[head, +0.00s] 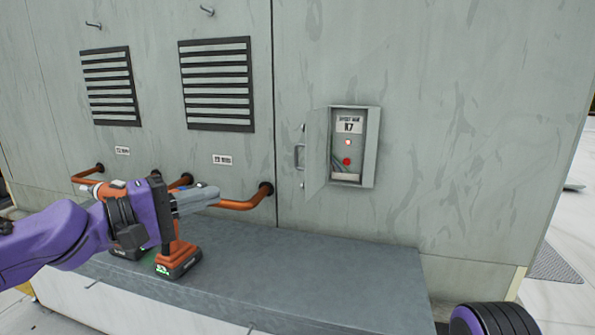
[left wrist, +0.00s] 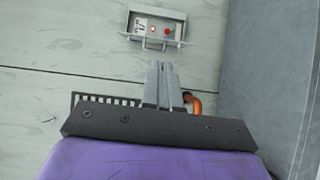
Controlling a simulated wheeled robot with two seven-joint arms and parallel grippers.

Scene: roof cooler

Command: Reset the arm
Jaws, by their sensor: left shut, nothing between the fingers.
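My left arm comes in from the left in the head view, purple with a grey gripper (head: 196,200). The gripper is shut and empty, held above the grey ledge and in front of the orange pipes. In the left wrist view its two grey fingers (left wrist: 167,84) lie together and point toward the wall box. The small grey box (head: 352,147) is on the wall to the right of the gripper, with its door (head: 317,155) swung open. It also shows in the left wrist view (left wrist: 157,28). My right gripper is not in view.
An orange and black cordless drill (head: 178,258) stands on the grey ledge (head: 330,285), partly hidden behind my left gripper. Orange pipes (head: 240,204) stick out of the wall above the ledge. Two louvred vents (head: 217,84) are higher up. The ledge's right part is clear.

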